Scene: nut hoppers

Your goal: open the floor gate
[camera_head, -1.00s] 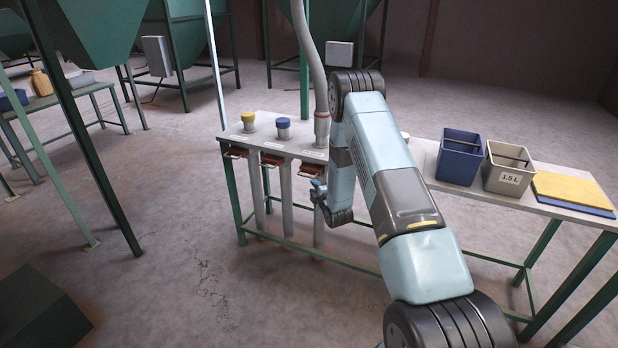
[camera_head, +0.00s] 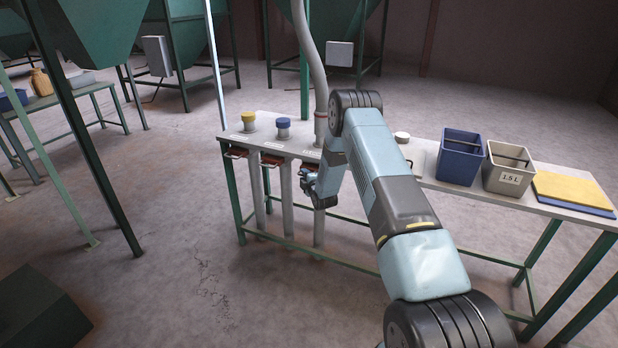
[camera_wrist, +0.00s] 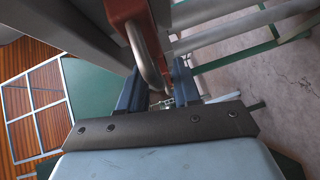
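Three red gates with metal handles sit under the front edge of the bench: a left one (camera_head: 235,152), a middle one (camera_head: 271,160) and a right one, mostly hidden behind my gripper (camera_head: 306,178). The labels above them are too small to read, so I cannot tell which is the floor gate. In the wrist view, a red gate (camera_wrist: 124,12) with a bent metal handle (camera_wrist: 146,55) is close up. My gripper (camera_wrist: 158,85) has its blue fingers apart on either side of the handle's end. I see a gap beside the handle; no grip shows.
Yellow-capped (camera_head: 248,120) and blue-capped (camera_head: 283,127) pipe tops stand on the bench (camera_head: 262,137); a grey hose (camera_head: 306,40) drops to the right one. A blue bin (camera_head: 460,160), a grey bin (camera_head: 506,170) and a yellow board (camera_head: 572,190) are at right. Floor in front is open.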

